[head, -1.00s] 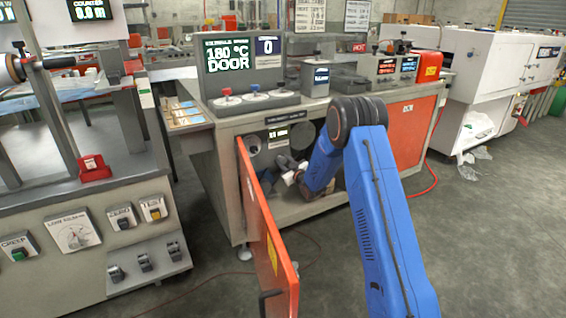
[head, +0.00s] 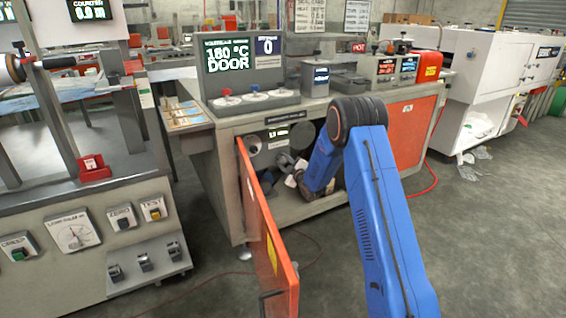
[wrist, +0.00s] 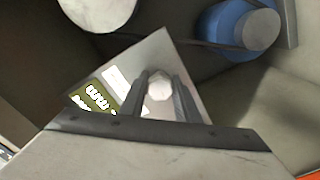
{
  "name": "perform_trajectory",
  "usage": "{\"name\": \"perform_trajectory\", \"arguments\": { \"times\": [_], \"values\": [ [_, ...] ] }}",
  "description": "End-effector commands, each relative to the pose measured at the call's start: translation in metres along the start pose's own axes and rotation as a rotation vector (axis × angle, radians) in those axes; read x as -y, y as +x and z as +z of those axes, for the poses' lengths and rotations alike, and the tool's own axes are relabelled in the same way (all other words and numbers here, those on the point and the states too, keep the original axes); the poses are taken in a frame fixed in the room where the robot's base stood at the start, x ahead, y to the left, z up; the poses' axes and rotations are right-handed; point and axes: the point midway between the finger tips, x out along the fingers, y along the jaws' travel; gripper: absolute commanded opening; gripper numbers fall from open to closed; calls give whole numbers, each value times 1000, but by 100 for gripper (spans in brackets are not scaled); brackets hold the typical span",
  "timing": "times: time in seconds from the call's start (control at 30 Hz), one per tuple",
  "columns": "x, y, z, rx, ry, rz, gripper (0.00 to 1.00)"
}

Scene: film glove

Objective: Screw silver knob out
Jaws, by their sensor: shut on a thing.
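The silver knob (wrist: 159,84) is a small pale faceted piece on a light panel in the wrist view. My gripper (wrist: 160,92) is shut on it, one dark finger on either side. The panel (wrist: 152,58) looks turned in this view and carries a green display (wrist: 95,97) left of the knob. In the head view, my gripper (head: 277,160) is inside the open cabinet (head: 325,207), below the small display (head: 278,133). The knob cannot be made out there.
The orange door (head: 262,225) stands open to the left of my arm. A round grey part (head: 253,145) is at the cabinet's upper left. In the wrist view, a pale round part (wrist: 98,12) and a blue cylinder (wrist: 238,28) lie beyond the panel.

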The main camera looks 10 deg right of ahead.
Motion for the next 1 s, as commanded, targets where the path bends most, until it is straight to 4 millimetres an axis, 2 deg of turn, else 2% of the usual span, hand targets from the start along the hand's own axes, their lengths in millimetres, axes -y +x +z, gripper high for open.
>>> {"name": "perform_trajectory", "arguments": {
  "times": [0.37, 0.4, 0.47, 0.5, 0.83, 1.0],
  "values": [
    [0, 0, -1, -1, -6, 0, 6],
    [0, 0, -1, -1, -6, 0, 31],
    [0, 0, -1, -1, -5, 0, 45],
    [0, 0, 0, -1, -5, 0, 48],
    [0, -2, 0, 0, -4, 0, 48],
    [0, -20, 0, 1, -4, -1, 48]
  ]
}}
